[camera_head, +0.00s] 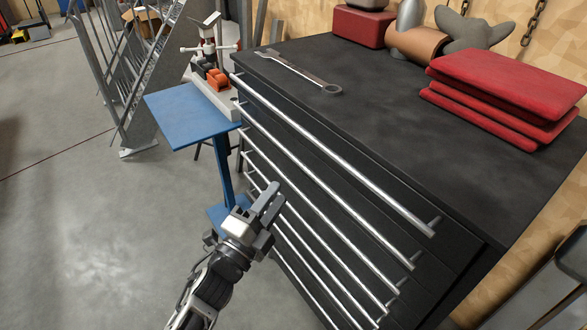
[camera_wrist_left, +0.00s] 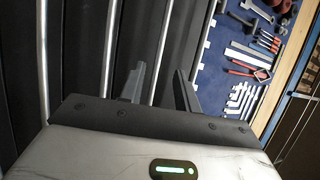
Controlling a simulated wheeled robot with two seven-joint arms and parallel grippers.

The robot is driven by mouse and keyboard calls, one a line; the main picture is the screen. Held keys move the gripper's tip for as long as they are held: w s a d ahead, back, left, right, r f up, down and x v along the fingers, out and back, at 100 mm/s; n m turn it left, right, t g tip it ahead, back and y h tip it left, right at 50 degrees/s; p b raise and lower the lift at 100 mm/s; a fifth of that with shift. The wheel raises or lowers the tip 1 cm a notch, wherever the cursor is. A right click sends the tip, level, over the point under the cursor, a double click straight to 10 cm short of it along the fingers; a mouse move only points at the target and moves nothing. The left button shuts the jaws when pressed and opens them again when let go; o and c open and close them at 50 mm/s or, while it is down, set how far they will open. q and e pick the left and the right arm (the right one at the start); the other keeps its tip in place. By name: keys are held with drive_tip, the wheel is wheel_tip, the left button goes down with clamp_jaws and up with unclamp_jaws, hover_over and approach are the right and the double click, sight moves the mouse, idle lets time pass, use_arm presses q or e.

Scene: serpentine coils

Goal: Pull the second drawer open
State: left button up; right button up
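A dark cabinet (camera_head: 420,100) has several stacked drawers, each with a long silver bar handle. The second handle from the top (camera_head: 325,186) runs below the top handle (camera_head: 330,154). All the drawers look shut. My left gripper (camera_head: 271,193) is in front of the drawer fronts, lower than the second handle in the head view. Its two fingers are apart, with nothing held. In the left wrist view the gripper (camera_wrist_left: 159,72) has one bar handle (camera_wrist_left: 164,40) lined up between its fingers. I cannot tell which handle that is or whether they touch. My right gripper is out of view.
A wrench (camera_head: 300,72) and folded red cloths (camera_head: 500,95) lie on the cabinet top. A blue stand (camera_head: 190,115) is beside the cabinet's left end, with metal racks beyond. The floor (camera_head: 90,230) at left is clear. A tool board (camera_wrist_left: 235,55) shows in the wrist view.

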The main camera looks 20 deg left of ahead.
use_arm(q)
drive_tip(key=x, duration=0.7)
drive_tip(key=shift+w, duration=0.35)
drive_tip(key=shift+r, duration=0.1)
clamp_jaws()
